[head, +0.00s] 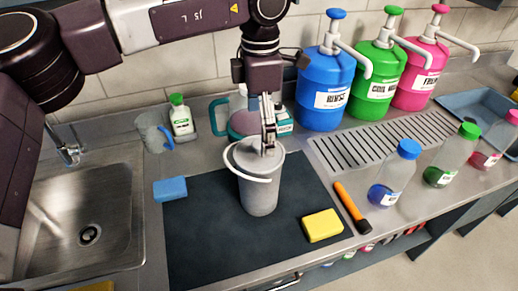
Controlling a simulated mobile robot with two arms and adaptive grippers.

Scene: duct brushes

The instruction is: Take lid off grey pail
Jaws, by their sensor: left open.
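The grey pail (259,195) stands upright on a dark mat, with a white handle hanging across its front. Its grey lid (246,157) sits on top of it. My right gripper does not show.
The dark mat (205,235) holds a blue sponge (170,189) and a yellow sponge (322,225). An orange-handled tool (352,207) lies to the right. A teal-handled jug (219,117) stands close behind the pail. Pump jugs, including a blue one (323,85), line the back. A sink (90,225) is at left.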

